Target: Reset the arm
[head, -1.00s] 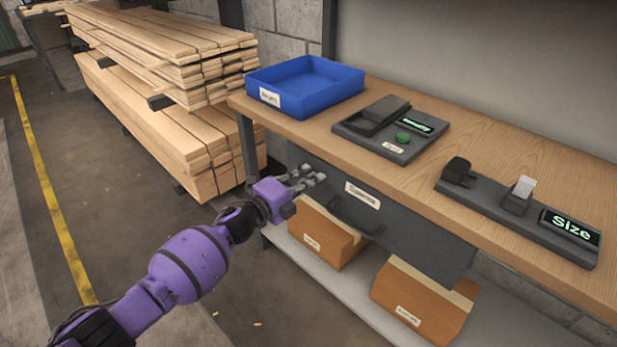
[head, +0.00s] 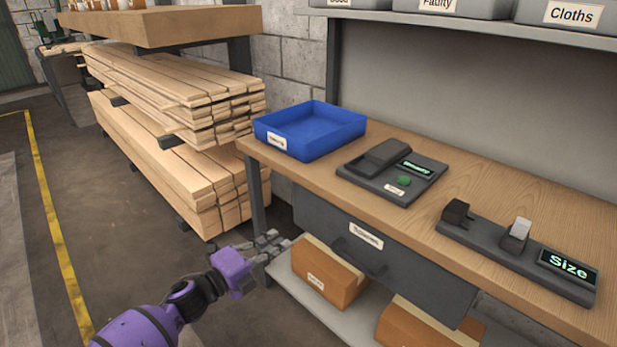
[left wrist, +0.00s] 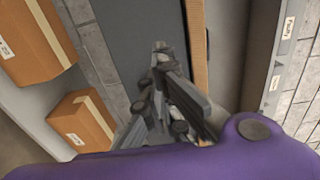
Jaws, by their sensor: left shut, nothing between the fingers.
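My left gripper (head: 268,246) is purple with grey fingers. In the head view it is beside the front left leg of the workbench, below the bench top and left of the grey drawer (head: 385,258). Its fingers are shut with nothing between them. In the left wrist view the closed fingers (left wrist: 160,62) point toward the dark grey drawer front. My right gripper is in neither view.
The wooden bench top (head: 480,180) carries a blue tray (head: 345,140), a testing device (head: 420,182) and a size gauge (head: 490,240). Cardboard boxes (head: 335,272) stand on the lower shelf. Stacked planks (head: 165,150) lie left. Open floor (head: 100,240) is at left.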

